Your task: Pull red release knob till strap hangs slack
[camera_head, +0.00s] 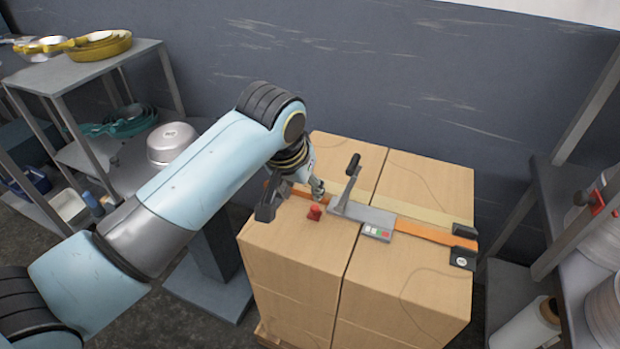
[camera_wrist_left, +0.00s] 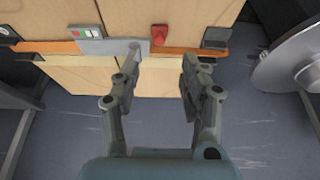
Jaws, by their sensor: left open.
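The red release knob (camera_head: 314,212) sits on top of the cardboard boxes, just left of the grey ratchet tensioner (camera_head: 364,218) with its raised black-tipped lever. An orange strap (camera_head: 425,234) runs across the boxes through the tensioner and looks flat. My left gripper (camera_head: 317,192) is just behind the knob in the head view and partly hidden by its own wrist. In the left wrist view the gripper (camera_wrist_left: 158,65) is open and empty, with the red knob (camera_wrist_left: 159,34) beyond the gap between the fingers, not touched. My right gripper is not in view.
The stacked boxes (camera_head: 400,290) have black corner protectors (camera_head: 463,257) at the strap ends. A shelf with yellow pans (camera_head: 100,45) stands at the left, a silver pot (camera_head: 171,143) below it. A right shelf (camera_head: 560,215) holds white plates. The wall is close behind.

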